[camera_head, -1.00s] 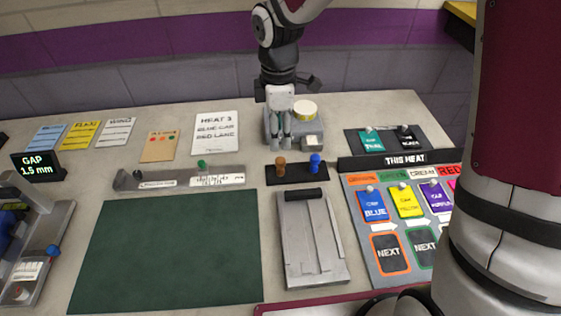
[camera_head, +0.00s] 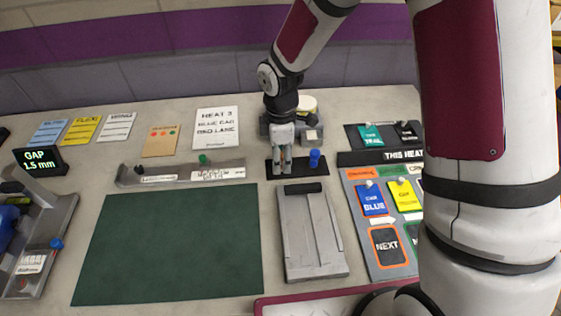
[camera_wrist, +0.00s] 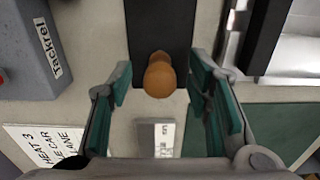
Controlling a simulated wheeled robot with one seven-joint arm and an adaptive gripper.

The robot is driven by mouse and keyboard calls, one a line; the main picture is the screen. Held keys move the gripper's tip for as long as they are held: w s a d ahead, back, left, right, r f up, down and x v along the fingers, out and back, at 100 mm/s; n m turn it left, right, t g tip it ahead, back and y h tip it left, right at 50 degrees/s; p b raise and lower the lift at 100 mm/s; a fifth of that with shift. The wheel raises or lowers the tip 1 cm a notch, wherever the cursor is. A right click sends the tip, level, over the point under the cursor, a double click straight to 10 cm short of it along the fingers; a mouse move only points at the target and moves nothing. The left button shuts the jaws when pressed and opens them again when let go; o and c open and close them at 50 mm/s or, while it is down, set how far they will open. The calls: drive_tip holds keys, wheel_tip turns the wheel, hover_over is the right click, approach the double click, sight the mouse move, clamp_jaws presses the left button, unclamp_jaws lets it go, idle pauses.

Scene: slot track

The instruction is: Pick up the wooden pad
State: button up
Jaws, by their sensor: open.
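The wooden pad (camera_wrist: 160,78) shows in the wrist view as a rounded orange-brown knob at the near end of a black holder (camera_wrist: 161,22). My gripper (camera_wrist: 161,88) is open, with one green-lined finger on each side of the pad and a visible gap to each. In the head view my gripper (camera_head: 282,166) points down at the left part of the black holder (camera_head: 298,171), and its fingers mostly hide the pad. I cannot tell how far the fingertips are above the holder.
A blue knob (camera_head: 315,158) stands on the same holder, just right of my gripper. A grey track block (camera_head: 311,235) lies in front, with a green mat (camera_head: 170,240) to its left. A grey box with a cream roll (camera_head: 307,104) is behind. Cards on a board (camera_head: 360,235) lie right.

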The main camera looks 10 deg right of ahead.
clamp_jaws()
drive_tip(key=shift+r, duration=0.1)
